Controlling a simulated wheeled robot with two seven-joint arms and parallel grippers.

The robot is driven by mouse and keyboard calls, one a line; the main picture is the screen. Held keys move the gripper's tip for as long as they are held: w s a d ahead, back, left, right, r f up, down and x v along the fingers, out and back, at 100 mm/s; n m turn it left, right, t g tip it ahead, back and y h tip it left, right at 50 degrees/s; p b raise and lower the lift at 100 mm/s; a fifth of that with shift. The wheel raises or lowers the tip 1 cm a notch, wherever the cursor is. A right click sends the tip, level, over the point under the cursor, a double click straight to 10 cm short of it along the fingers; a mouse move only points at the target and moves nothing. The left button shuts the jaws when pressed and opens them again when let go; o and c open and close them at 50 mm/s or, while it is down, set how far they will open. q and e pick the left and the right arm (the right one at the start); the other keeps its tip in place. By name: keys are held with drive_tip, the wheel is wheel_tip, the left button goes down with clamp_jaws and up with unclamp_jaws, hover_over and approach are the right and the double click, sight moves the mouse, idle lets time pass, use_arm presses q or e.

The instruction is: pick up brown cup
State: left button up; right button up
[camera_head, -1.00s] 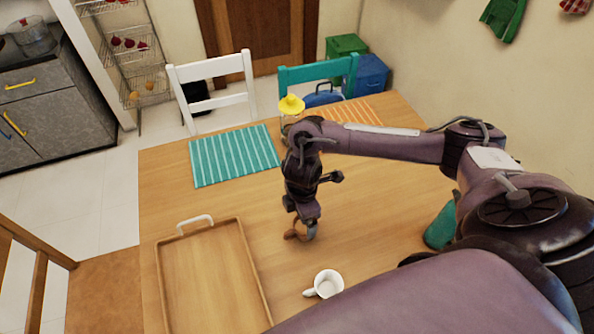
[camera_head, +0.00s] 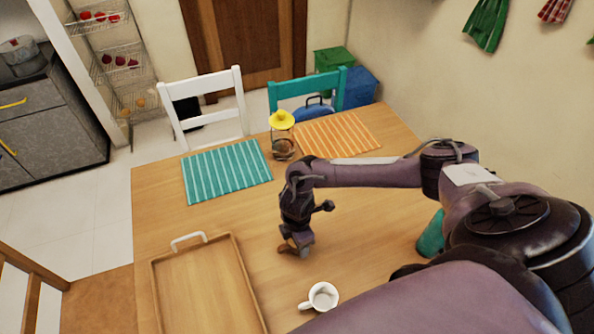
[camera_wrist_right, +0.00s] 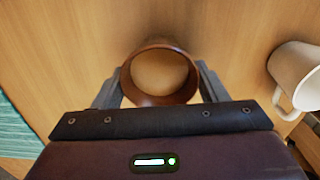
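The brown cup (camera_wrist_right: 160,73) is between the fingers of my right gripper (camera_wrist_right: 160,82) in the right wrist view, its round opening facing the camera. A finger lies against each side of the cup, and the gripper looks shut on it. In the head view the cup (camera_head: 287,248) shows as a small brown shape at the tip of my right gripper (camera_head: 301,244), partly hidden by it. The cup is at or just above the wooden table (camera_head: 365,230); I cannot tell whether it touches. My left gripper is not in view.
A white mug (camera_head: 321,296) stands close by, also at the right edge of the wrist view (camera_wrist_right: 298,72). A wooden tray (camera_head: 242,263) lies left. Teal (camera_head: 226,171) and orange (camera_head: 336,134) mats and a yellow-topped jar (camera_head: 282,121) are behind. The table's centre is clear.

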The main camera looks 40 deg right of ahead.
drive_tip(key=c, duration=0.5)
